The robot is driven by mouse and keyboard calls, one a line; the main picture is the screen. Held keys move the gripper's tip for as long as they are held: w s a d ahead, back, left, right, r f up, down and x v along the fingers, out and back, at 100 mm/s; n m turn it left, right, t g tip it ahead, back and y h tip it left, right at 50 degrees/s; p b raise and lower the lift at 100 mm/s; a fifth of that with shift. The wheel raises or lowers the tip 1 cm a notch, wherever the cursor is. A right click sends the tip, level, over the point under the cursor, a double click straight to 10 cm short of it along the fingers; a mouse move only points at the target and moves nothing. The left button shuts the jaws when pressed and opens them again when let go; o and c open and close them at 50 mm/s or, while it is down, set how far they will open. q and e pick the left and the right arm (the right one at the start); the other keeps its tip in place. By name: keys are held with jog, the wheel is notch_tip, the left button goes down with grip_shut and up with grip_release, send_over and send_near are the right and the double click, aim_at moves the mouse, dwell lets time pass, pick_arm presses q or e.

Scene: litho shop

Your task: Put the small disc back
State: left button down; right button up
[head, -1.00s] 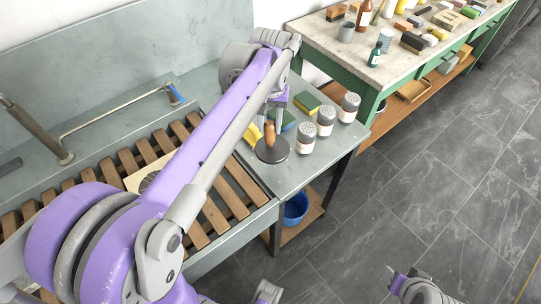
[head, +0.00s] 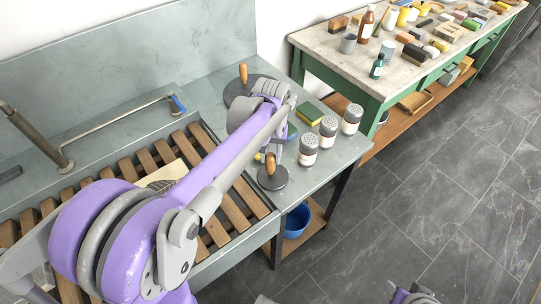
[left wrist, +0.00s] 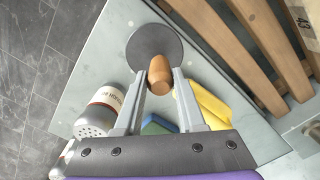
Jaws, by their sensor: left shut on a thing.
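The small disc (head: 270,182) is dark grey and round with an upright wooden handle. It is near the front corner of the grey counter, beside the slatted rack. My left gripper (head: 270,158) is shut on its handle. In the left wrist view the two fingers (left wrist: 160,85) close on the wooden handle (left wrist: 160,72), with the disc (left wrist: 150,45) beyond it. I cannot tell whether the disc touches the counter. A larger dark disc (head: 236,92) with a similar handle stands at the back of the counter, partly hidden by my arm.
Three shakers (head: 328,132) stand right of the small disc. A green and yellow sponge (head: 308,114) lies behind them. A pale block with a leaf picture (head: 168,176) lies on the wooden slats (head: 228,212). A crowded green-legged table (head: 345,62) stands beyond. A blue bucket (head: 297,220) is below.

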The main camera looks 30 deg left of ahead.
pick_arm(q)
jog(key=shift+f, duration=0.1)
jog(key=c, duration=0.5)
grip_release()
jog(key=shift+r, duration=0.3)
notch_tip(320, 180, up, 11)
jog(key=p, duration=0.1)
jog(key=s+d+f+m+t, duration=0.2)
jog(key=s+d+f, duration=0.2)
jog(key=s+f, duration=0.2)
jog(key=s+d+f+m+t, duration=0.2)
jog(key=s+f, duration=0.4)
jog(key=s, duration=0.4)
jog(key=shift+s+d+f+t, duration=0.15)
jog(key=shift+d+f+t, duration=0.25)
jog(key=shift+d+t, duration=0.5)
